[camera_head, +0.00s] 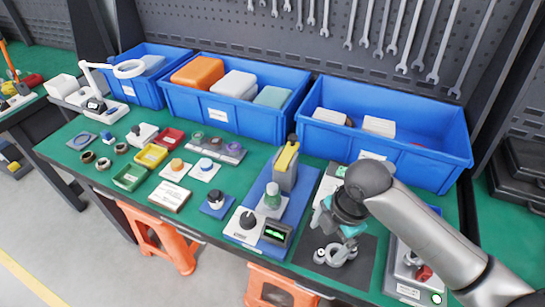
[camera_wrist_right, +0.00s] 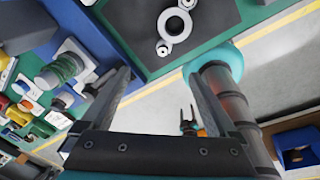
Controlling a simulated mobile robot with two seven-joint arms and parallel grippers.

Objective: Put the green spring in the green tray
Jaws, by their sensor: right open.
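What looks like the green spring (camera_head: 272,190) stands upright on a white base on the blue test fixture, right of the table's middle. It also shows as a ribbed green piece (camera_wrist_right: 62,70) at the left of the right wrist view. The green tray (camera_head: 130,178) is a small open bin on the left part of the table, in front of the yellow tray. My right gripper (camera_head: 327,212) is open and empty, to the right of the spring and apart from it. Its two fingers are spread in the wrist view (camera_wrist_right: 158,78). My left gripper is not seen.
A yellow tray (camera_head: 151,155) and a red tray (camera_head: 171,136) stand behind the green one. A tall grey and yellow device (camera_head: 285,166) rises behind the spring. A grey ring part (camera_head: 335,253) lies on a dark mat (camera_head: 358,272). Blue bins (camera_head: 235,122) line the back.

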